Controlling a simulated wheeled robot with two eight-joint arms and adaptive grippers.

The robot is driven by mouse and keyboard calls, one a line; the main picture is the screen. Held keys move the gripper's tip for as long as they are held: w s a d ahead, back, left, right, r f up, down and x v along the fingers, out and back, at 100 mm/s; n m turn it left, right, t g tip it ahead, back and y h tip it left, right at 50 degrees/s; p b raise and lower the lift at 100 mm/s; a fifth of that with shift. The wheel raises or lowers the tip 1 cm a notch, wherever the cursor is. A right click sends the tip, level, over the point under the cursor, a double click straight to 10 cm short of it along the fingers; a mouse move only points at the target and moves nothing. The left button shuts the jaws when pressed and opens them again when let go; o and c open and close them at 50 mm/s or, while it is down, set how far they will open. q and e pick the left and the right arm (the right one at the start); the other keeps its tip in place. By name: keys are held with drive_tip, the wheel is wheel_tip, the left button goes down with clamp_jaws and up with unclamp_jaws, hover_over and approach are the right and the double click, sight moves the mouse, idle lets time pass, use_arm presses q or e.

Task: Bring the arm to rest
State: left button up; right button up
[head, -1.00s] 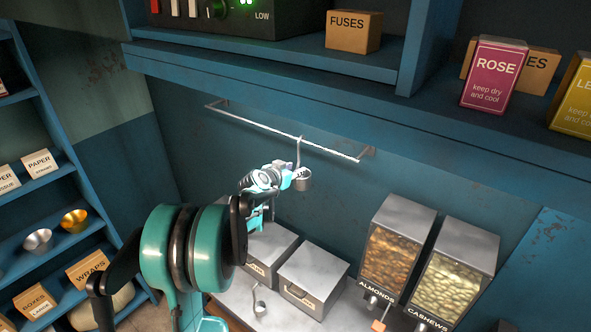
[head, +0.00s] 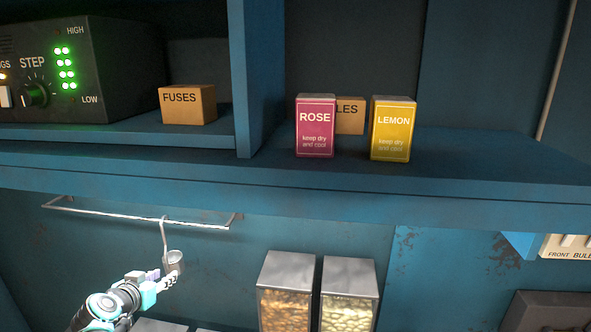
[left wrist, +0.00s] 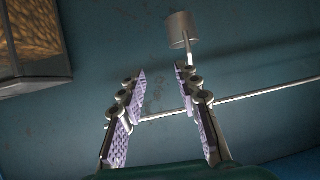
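My left gripper (head: 158,279) reaches up from the lower left in the head view, close beside a small metal cup with a long hooked handle (head: 174,261). That cup hangs from a wall rail (head: 130,217). In the left wrist view my left gripper (left wrist: 161,76) is open, with clear space between its purple-padded fingers. The cup (left wrist: 181,28) shows just past the right fingertip, its handle outside the gap. I cannot tell whether the fingertip touches it. My right gripper is in neither view.
A shelf (head: 300,188) juts out above the rail, carrying a rose box (head: 316,126), a lemon box (head: 391,130) and a fuses box (head: 187,105). Two clear-fronted dispensers (head: 287,290) stand below it. A control box (head: 110,55) sits at upper left.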

use_arm(q)
drive_tip(key=s+d+f+g+h+b, duration=0.1)
drive_tip(key=s+d+f+b, duration=0.25)
drive_tip(key=d, duration=0.25)
drive_tip(key=s+d+f+g+b, duration=0.1)
drive_tip(key=s+d+f+b, duration=0.1)
drive_tip(key=d+f, duration=0.3)
drive_tip(key=s+d+f+g+b, duration=0.2)
drive_tip(key=s+d+f+b, duration=0.3)
drive_tip(key=s+f, duration=0.4)
drive_tip(key=s+d+f+g+b, duration=0.1)
drive_tip(key=s+d+f+b, duration=0.5)
drive_tip(key=s+f, duration=0.3)
drive_tip(key=shift+f+g+y+b, duration=0.3)
drive_tip(key=shift+f+g+b, duration=0.1)
drive_tip(key=shift+f+b, duration=0.4)
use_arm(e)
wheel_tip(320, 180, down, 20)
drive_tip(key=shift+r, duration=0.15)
use_arm(q)
drive_tip(key=shift+f, duration=0.15)
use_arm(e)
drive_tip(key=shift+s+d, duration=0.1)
